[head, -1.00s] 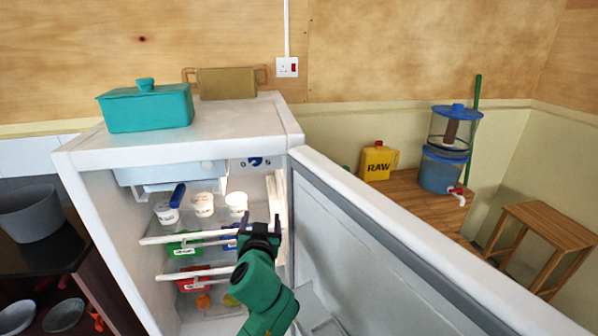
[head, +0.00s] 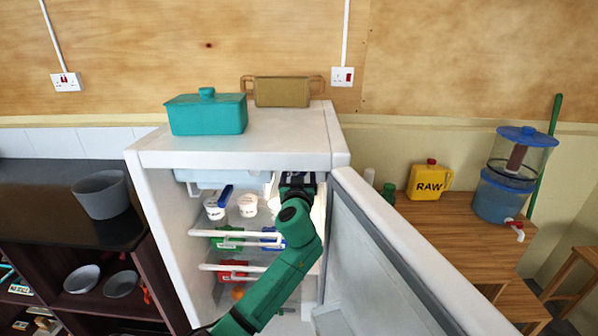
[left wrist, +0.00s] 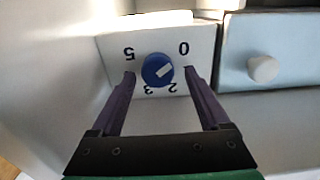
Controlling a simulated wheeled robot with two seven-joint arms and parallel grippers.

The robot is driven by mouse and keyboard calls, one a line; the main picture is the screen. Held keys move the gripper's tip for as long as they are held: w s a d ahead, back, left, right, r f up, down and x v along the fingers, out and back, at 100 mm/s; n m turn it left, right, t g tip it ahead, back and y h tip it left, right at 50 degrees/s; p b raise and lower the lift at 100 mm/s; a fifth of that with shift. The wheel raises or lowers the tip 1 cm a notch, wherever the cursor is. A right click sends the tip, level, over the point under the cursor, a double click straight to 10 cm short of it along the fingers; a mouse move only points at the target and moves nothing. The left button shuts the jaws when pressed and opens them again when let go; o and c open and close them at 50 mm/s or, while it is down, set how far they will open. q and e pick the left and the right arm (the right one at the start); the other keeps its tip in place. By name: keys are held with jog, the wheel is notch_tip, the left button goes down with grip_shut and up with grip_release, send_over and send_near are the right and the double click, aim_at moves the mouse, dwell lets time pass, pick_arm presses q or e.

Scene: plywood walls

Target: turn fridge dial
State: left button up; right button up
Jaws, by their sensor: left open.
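The fridge dial (left wrist: 158,70) is a round blue knob with a white pointer mark on a white panel with numbers, seen upside down in the left wrist view. My left gripper (left wrist: 160,78) is open, its two fingers on either side of the dial and close to it; I cannot tell whether they touch it. In the head view my green left arm reaches into the open fridge (head: 240,150), and the left gripper (head: 298,182) is at the upper right inside, hiding the dial. My right gripper is not in view.
The open fridge door (head: 390,260) stands to the right of my arm. Shelves with white tubs (head: 247,205) and a red container (head: 233,270) lie below and left. A freezer box with a white knob (left wrist: 263,69) is beside the dial. A teal dish (head: 207,114) sits on top.

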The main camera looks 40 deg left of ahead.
pick_arm(q)
jog(key=shift+d, duration=0.1)
grip_shut()
